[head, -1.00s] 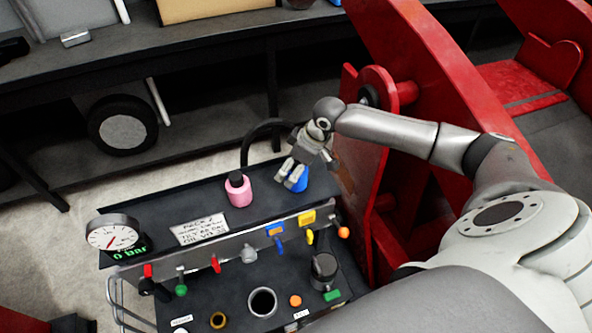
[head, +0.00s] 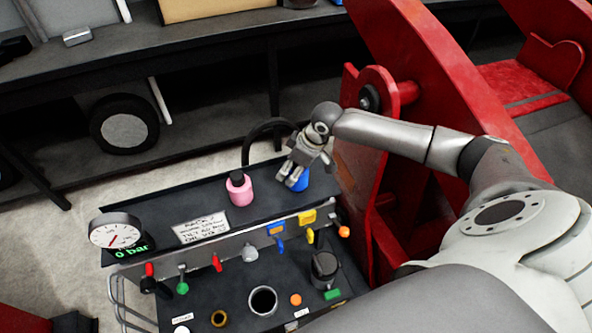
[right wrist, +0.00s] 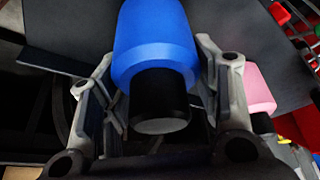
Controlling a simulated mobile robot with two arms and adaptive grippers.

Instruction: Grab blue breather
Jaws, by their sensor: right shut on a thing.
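The blue breather (head: 302,181), a blue cylinder with a black neck, stands on the dark top shelf of the panel, partly hidden by my right gripper (head: 291,177). In the right wrist view the breather (right wrist: 155,38) is between the two grey fingers, its black end toward the camera. My right gripper is shut on it. I cannot tell whether its base still touches the shelf. My left gripper is not in view.
A pink bottle-like part (head: 239,188) with a black top stands just left on the same shelf (head: 150,222). A white label (head: 201,229) and a gauge (head: 115,230) lie further left. Several coloured levers line the panel's front. Red machine frame (head: 378,140) rises close at right.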

